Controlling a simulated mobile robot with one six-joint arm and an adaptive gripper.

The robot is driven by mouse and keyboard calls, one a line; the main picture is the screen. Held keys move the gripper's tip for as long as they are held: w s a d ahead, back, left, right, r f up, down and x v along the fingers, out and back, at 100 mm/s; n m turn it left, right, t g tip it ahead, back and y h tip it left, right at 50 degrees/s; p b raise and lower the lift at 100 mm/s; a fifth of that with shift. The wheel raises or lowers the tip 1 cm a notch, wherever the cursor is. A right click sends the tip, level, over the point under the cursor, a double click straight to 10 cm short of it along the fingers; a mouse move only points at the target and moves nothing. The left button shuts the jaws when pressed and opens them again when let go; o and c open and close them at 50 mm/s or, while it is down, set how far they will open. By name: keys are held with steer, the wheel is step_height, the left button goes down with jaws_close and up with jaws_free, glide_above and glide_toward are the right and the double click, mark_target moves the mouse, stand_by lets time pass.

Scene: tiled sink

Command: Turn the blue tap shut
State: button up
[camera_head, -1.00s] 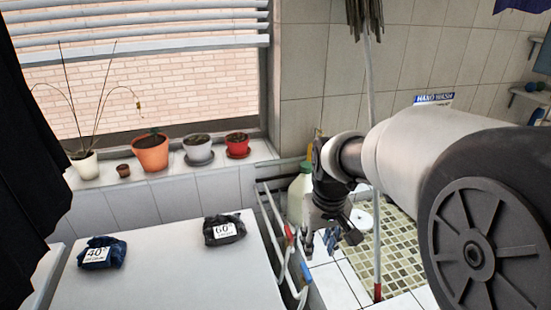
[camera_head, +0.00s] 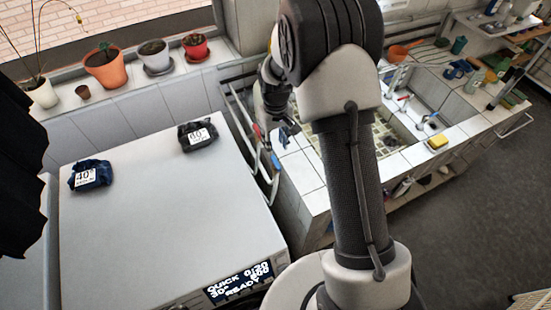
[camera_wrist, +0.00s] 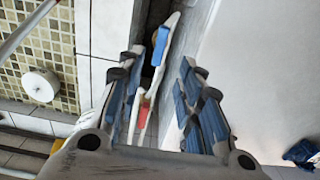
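A small blue tap handle (camera_head: 426,121) shows at the sink in the right of the head view, with a red handle (camera_head: 403,98) behind it. Its exact angle is too small to tell. My gripper (camera_head: 287,131) is far to the left of it, low between the washing machine and the tiled counter, partly hidden by my arm. In the wrist view my gripper (camera_wrist: 160,66) has its blue-padded fingers spread, with nothing held. A white rail with a blue piece (camera_wrist: 161,45) and a red piece (camera_wrist: 143,112) shows between and beyond the fingers.
The white washing machine (camera_head: 150,220) stands left, with two dark cloth bundles labelled 40 and 60 on top. Flower pots (camera_head: 105,68) line the sill. A yellow sponge (camera_head: 438,141) lies on the counter's front edge. The floor at right is clear.

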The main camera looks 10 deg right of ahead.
mark_target(276, 161)
step_height(276, 161, down, 10)
steer(key=shift+r, duration=0.1)
stand_by(0.4)
jaws_close()
